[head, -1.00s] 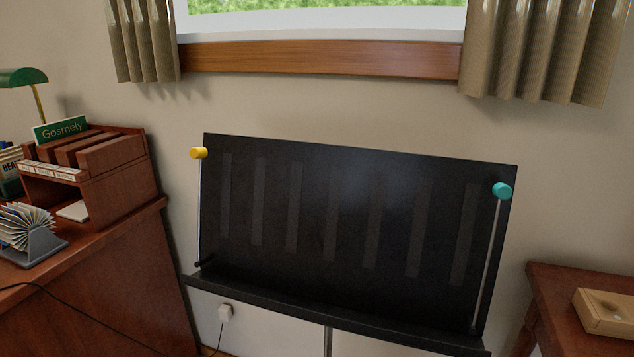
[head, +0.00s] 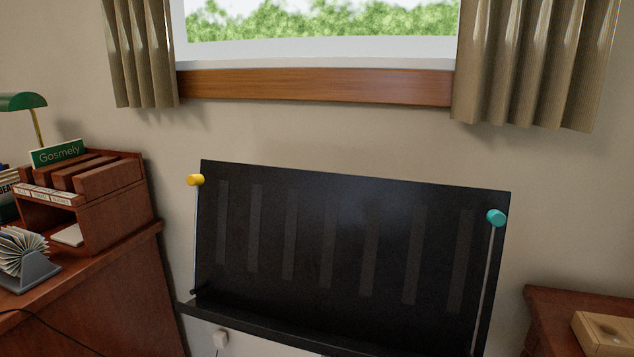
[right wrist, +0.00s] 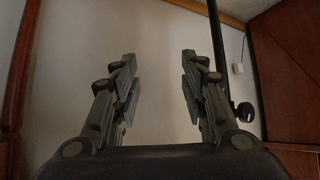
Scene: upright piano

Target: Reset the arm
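My right gripper (right wrist: 158,85) shows in the right wrist view. Its two fingers stand apart with nothing between them, and a pale wall lies behind. Neither gripper shows in the head view, so my left gripper is out of sight. In the head view a black music stand (head: 345,260) with a ledge stands in front of the wall. It has a yellow knob (head: 196,180) at its left edge and a teal knob (head: 496,218) at its right edge, each on a thin rod.
A wooden desk (head: 110,290) with an organizer (head: 105,195) and a card file (head: 25,262) stands at left. A wooden table (head: 545,310) with a light wooden box (head: 607,335) stands at right. A dark pole (right wrist: 220,65) is beside my right gripper in the wrist view.

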